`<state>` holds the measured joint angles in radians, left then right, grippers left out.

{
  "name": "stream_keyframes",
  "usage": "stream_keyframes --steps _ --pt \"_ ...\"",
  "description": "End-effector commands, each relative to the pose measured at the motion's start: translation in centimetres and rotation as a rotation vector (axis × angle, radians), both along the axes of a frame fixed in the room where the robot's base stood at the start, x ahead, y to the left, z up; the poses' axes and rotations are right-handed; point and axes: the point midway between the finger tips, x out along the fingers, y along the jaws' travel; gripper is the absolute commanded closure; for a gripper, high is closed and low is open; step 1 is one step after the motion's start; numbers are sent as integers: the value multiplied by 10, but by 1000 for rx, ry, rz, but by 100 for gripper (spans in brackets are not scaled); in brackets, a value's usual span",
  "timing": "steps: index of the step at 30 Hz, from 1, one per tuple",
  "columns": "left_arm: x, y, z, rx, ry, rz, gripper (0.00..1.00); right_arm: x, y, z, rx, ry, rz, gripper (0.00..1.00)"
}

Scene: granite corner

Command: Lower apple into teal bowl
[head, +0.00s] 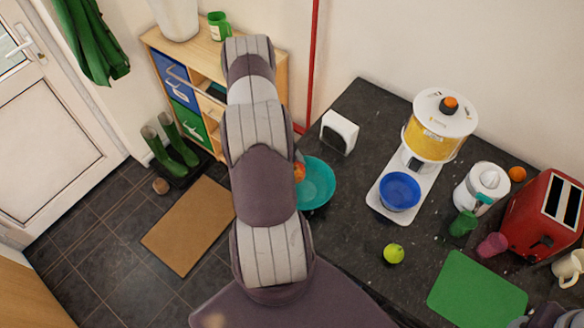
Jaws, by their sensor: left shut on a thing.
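The teal bowl (318,184) stands on the dark granite worktop, near its left edge. My left arm crosses in front of it and hides part of its left side. A small piece of the red-orange apple (299,172) shows between the arm and the bowl's left inner side. My left gripper (297,162) is almost wholly hidden behind my arm and is shut on the apple at the bowl's left side. I cannot tell whether the apple touches the bowl. My right gripper is not in view.
A blue bowl (400,191) stands under the yellow dispenser (436,138). A white napkin holder (339,132) is behind the teal bowl. A green apple or lime (393,253), a green board (476,290) and a red toaster (545,215) are to the right. Worktop between the bowls is clear.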

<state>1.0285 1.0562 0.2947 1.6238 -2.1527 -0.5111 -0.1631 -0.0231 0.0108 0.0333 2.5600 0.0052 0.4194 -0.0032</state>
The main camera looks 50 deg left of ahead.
Motion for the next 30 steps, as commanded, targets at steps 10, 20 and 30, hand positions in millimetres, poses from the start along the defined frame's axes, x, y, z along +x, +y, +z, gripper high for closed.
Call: stream_keyframes --steps 10,20,30 --pt "0 0 -6 0 0 0 66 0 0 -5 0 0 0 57" --pt "0 0 -11 0 0 0 66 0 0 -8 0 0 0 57" --pt "0 0 -16 0 0 0 66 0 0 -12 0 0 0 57"
